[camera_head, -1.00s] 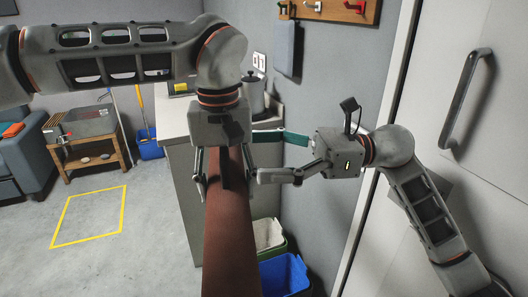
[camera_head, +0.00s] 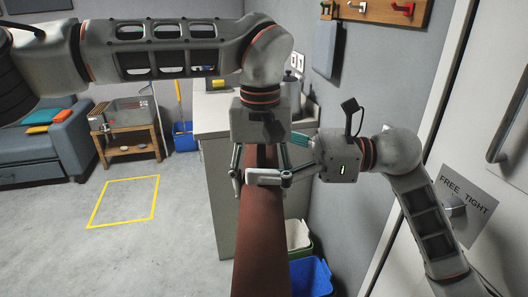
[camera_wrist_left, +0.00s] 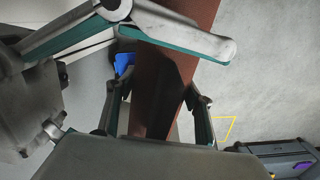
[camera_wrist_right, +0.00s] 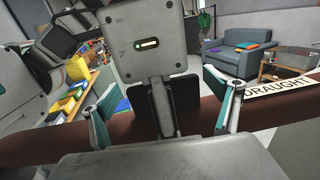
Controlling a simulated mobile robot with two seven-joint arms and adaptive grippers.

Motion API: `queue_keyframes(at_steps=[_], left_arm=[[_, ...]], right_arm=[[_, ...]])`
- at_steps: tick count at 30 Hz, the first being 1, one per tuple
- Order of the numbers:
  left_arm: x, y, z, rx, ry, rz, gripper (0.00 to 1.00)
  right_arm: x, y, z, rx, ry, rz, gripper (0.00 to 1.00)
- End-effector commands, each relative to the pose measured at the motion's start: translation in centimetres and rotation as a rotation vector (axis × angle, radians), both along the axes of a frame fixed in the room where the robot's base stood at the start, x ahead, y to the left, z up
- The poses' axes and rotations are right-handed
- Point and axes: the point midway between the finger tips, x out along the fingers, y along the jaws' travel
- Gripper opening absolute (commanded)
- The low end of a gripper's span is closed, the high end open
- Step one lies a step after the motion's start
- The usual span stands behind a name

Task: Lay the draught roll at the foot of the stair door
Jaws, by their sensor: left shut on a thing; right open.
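The draught roll (camera_head: 262,240) is a long brown roll; in the head view it hangs below my left gripper (camera_head: 260,172), which is shut on it. In the left wrist view the roll (camera_wrist_left: 180,60) passes between the left fingers (camera_wrist_left: 158,110). My right gripper (camera_head: 272,160) is open at the roll, one finger across its near side. In the right wrist view the roll (camera_wrist_right: 30,143) runs behind the right fingers (camera_wrist_right: 162,105), with a DRAUGHT label (camera_wrist_right: 280,85) at right. A white door (camera_head: 478,85) with a long handle stands at right; its foot is not in view.
A FREE/TIGHT sign with a knob (camera_head: 453,205) is partly behind my right arm. A counter (camera_head: 222,190) and bins (camera_head: 312,275) stand close behind the roll. A yellow floor square (camera_head: 125,202) lies at left, with open floor around it.

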Motion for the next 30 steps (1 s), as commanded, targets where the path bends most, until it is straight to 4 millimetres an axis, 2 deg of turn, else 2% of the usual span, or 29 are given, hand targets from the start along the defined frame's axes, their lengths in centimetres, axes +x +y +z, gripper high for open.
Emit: queue_keyframes(at_steps=[2,6,8,9,10,11,12,23,26,30], left_arm=[[0.0,0.0,0.1,-0.001,-0.001,0.0,0.15],[0.0,0.0,0.1,-0.001,-0.002,0.0,0.15],[0.0,0.0,0.1,-0.002,-0.002,0.0,0.15],[0.1,0.0,0.1,-0.002,-0.003,-0.001,0.15],[0.1,0.0,0.1,-0.002,-0.003,-0.001,0.59],[0.1,0.0,0.1,-0.002,-0.003,-0.001,0.67],[0.1,0.0,0.1,-0.001,-0.003,-0.001,0.71],[0.0,0.0,0.2,-0.001,-0.001,0.0,0.71],[0.1,0.0,1.0,-0.001,-0.003,0.001,0.71],[0.1,0.0,3.2,-0.001,-0.006,0.001,0.71]], right_arm=[[0.0,0.0,0.0,0.0,0.0,0.0,0.86],[0.0,0.0,0.0,0.0,0.0,0.0,0.5],[-0.1,0.0,0.0,0.0,0.0,0.001,0.34],[-0.1,0.0,0.0,0.0,0.0,0.002,0.32],[-0.1,0.0,0.2,0.002,-0.002,0.003,0.32],[-0.1,0.0,0.2,0.002,-0.002,0.003,0.26],[-0.1,0.0,0.2,0.002,-0.002,0.003,0.26],[0.0,0.0,0.1,0.002,-0.002,0.0,0.26],[0.0,0.0,0.1,0.002,-0.002,0.0,0.26],[0.0,0.0,0.1,0.002,-0.002,0.0,0.26]])
